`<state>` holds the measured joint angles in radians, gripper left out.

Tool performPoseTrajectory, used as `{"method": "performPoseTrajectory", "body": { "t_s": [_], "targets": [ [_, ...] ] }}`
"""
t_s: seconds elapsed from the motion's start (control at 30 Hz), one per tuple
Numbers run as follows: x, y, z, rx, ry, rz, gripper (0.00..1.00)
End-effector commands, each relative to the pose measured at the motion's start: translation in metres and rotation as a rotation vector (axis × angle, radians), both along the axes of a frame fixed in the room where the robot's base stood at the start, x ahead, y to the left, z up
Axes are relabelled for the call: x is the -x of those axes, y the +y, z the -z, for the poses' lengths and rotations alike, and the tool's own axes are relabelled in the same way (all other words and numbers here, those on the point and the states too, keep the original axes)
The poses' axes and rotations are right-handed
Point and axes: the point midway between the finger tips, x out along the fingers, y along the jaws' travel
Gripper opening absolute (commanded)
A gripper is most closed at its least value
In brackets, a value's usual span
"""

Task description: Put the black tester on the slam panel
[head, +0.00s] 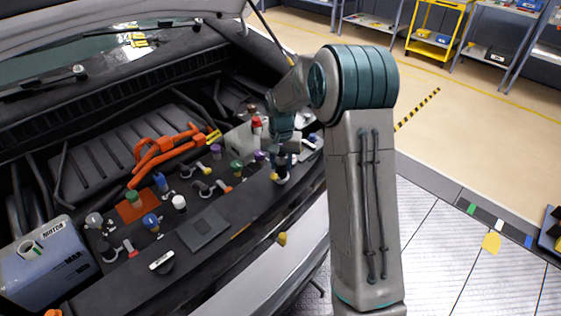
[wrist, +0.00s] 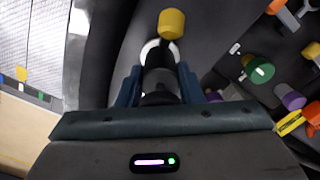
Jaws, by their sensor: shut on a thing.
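My gripper (wrist: 158,88) is shut on the black tester (wrist: 158,60), a dark upright-looking cylinder with a white ring. A yellow piece (wrist: 171,24) shows at its far end; I cannot tell if it is part of the tester. In the head view my gripper (head: 283,160) is low over the right part of the slam panel (head: 235,213), the dark strip along the front of the engine bay. The tester is mostly hidden there by my gripper and small parts. I cannot tell whether it touches the panel.
Several coloured caps and fittings stand around the panel, among them a green cap (head: 237,166) and a white cap (head: 179,203). A flat dark square pad (head: 204,229) lies mid-panel. Orange cables (head: 165,148) run behind. A blue-grey container (head: 45,262) stands at left.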

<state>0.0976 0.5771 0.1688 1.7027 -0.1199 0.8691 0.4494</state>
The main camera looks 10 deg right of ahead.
Motion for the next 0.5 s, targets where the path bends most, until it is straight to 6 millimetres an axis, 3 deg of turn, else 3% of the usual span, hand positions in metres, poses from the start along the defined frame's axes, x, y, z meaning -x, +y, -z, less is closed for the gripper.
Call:
{"method": "performPoseTrajectory", "body": {
  "t_s": [0.07, 0.1, 0.13, 0.5],
  "targets": [
    [-0.0002, 0.0002, 0.0035, 0.0, -0.001, 0.0, 0.19],
    [0.0001, 0.0001, 0.0024, 0.0, 0.0, 0.0, 0.45],
    [0.0002, 0.0002, 0.0023, 0.0, 0.0, 0.0, 0.53],
    [0.0001, 0.0, -0.0019, 0.0, 0.0, 0.0, 0.55]
  ]
}}
